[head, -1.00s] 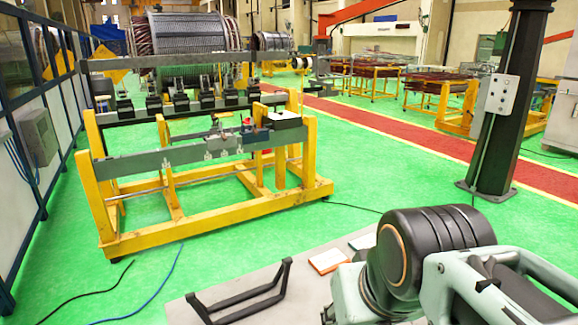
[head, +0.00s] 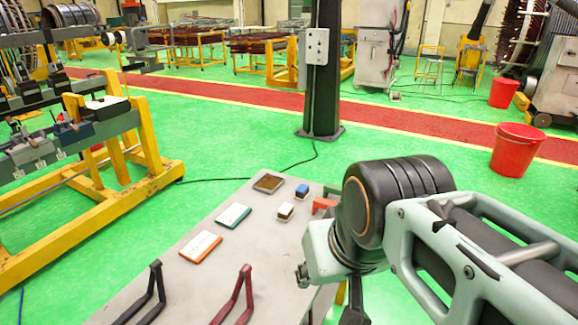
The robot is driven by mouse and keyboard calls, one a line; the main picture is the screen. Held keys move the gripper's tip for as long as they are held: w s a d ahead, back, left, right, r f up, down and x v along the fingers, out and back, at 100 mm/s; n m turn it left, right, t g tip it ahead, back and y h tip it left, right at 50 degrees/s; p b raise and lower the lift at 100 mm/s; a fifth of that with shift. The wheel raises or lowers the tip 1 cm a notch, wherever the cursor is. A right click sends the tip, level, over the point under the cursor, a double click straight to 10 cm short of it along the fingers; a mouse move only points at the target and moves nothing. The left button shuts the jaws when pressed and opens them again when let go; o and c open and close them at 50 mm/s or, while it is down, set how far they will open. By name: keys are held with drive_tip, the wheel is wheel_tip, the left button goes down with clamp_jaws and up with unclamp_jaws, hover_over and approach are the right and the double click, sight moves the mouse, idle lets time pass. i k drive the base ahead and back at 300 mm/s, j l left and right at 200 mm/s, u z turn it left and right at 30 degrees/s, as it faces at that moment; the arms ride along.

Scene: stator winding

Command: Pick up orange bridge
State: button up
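A small orange piece (head: 323,204) shows at the right edge of the grey table, partly hidden behind my arm. It may be the orange bridge, but too little of it shows to tell its shape. A white-topped block with orange edges (head: 200,245) lies flat on the table, left of my arm. A dark part at the bottom edge, below my arm, may belong to my gripper (head: 355,309). It is cut off by the frame, and its fingers and any hold on a thing cannot be made out.
On the grey table (head: 180,278) are a black handle frame (head: 155,290), a dark red one (head: 244,290), a teal-edged block (head: 233,216), a brown-topped tray (head: 268,182) and small blue and white blocks. A yellow stand (head: 150,150) is left; a dark column (head: 325,80) stands behind.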

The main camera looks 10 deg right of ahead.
sight(319, 202)
drive_tip(key=z, duration=0.45)
drive_tip(key=i+l+u, duration=0.4)
drive_tip(key=i+l, duration=1.15)
drive_tip(key=k+l+z, duration=0.1)
drive_tip(key=l, duration=0.3)
drive_tip(key=k+l, duration=0.15)
drive_tip(key=l, duration=0.2)
drive_tip(key=i+j+u, duration=0.1)
drive_tip(key=i, duration=0.2)
drive_tip(key=i+j+u, duration=0.1)
drive_tip(key=i, duration=0.2)
